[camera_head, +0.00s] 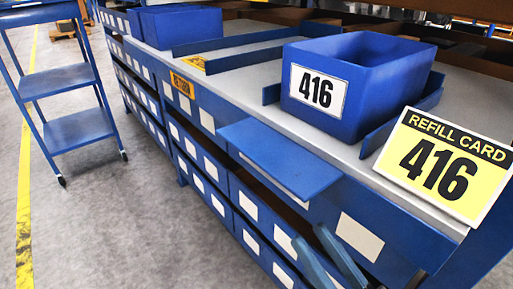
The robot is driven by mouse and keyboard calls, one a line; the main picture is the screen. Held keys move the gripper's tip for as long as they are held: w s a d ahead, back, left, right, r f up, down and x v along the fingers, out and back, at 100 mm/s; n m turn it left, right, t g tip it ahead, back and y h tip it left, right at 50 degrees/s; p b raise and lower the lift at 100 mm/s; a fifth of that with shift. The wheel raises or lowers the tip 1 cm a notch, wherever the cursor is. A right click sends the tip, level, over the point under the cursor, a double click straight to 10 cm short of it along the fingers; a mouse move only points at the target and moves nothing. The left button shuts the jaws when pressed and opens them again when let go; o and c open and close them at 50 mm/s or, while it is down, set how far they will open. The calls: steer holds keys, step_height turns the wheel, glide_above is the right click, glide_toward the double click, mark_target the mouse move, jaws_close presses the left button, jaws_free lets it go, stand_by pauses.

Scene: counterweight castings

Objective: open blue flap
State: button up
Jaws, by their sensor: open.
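The blue flap (280,158) is a flat panel on the front of the blue bench, near the middle of the view. It sticks outward from the bench edge, with a pale strip along its lower edge. A dark gap shows below it. Two blue-grey bars at the bottom appear to be the fingers of my gripper (309,234). They are apart, with nothing seen between them, below and to the right of the flap. I cannot tell whether they touch the bench front.
A blue bin (355,84) marked 416 stands on the grey benchtop, left of a yellow and white refill card (444,166) marked 416. Blue drawers (205,160) with white labels line the bench. A blue cart (72,130) stands at left. The floor between is clear.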

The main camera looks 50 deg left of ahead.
mark_target(268, 173)
steer(key=x, duration=1.2)
steer(key=shift+a+r, duration=0.3)
steer(key=shift+a, duration=0.05)
jaws_close()
stand_by(0.9)
